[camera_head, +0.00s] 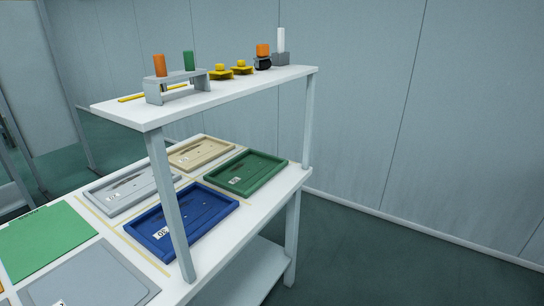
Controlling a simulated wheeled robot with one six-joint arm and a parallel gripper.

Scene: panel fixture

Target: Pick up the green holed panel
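Two green pieces lie on the white table, and I cannot tell for sure which is the holed panel. A flat green sheet (45,238) lies at the left with no holes that I can make out. A green rimmed panel or tray (246,172) lies at the back right of the table, with small marks and a white label inside its rim. Whether those marks are holes is too small to tell. My gripper is not in view.
Blue (183,222), grey (133,190) and beige (200,152) rimmed trays lie nearby, and a flat grey sheet (90,276) in front. A shelf (215,97) with small parts overhangs the table, its post (168,205) standing before the blue tray.

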